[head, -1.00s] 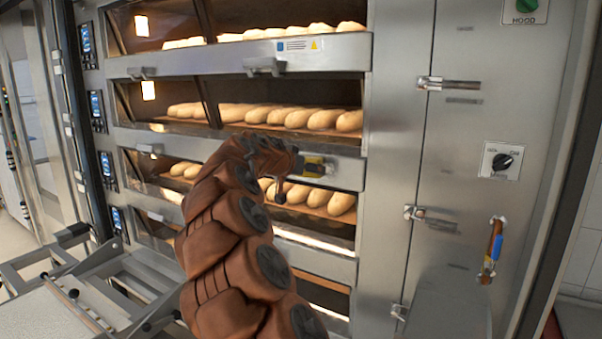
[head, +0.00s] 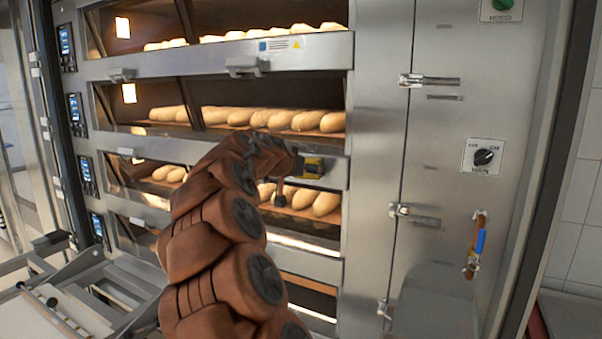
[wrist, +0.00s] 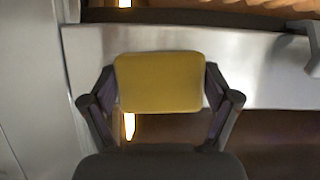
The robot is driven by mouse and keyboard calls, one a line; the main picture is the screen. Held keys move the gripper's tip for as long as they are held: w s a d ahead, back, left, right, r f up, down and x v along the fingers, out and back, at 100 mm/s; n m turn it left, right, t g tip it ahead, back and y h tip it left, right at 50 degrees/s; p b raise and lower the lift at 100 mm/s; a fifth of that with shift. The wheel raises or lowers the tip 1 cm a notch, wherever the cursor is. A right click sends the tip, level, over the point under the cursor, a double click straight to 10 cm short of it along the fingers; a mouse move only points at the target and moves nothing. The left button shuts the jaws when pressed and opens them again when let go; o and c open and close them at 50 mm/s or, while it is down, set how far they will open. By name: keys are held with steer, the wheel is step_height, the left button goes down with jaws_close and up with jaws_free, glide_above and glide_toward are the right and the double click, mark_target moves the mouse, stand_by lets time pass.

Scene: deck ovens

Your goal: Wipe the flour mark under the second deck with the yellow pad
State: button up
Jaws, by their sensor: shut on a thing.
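My gripper (wrist: 160,88) is shut on the yellow pad (wrist: 159,82), with a dark finger on each side of it in the wrist view. In the head view the pad (head: 314,167) shows at the end of my brown-covered arm, in front of the steel strip (head: 333,172) below the second deck's loaves. The strip also shows in the wrist view (wrist: 250,68), behind the pad. I cannot tell whether the pad touches the strip. No flour mark can be made out; the pad and arm cover part of the strip.
Loaves (head: 305,121) fill the decks above and below the strip. A door handle (head: 247,66) juts out above. A steel cabinet with a dial (head: 484,156) and a blue-handled valve (head: 479,242) stands at right. A loader frame (head: 70,290) is at lower left.

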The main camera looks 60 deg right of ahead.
steer(key=shift+s+f+b, duration=0.1)
steer(key=shift+s+b, duration=0.45)
steer(key=shift+s, duration=1)
steer(key=shift+d, duration=0.1)
steer(key=shift+b, duration=0.35)
steer(key=shift+w, duration=0.25)
steer(key=shift+w+b, duration=0.55)
steer(key=shift+w, duration=0.35)
steer(key=shift+w+b, duration=0.3)
steer(key=shift+w, duration=0.5)
steer(key=shift+w, duration=0.1)
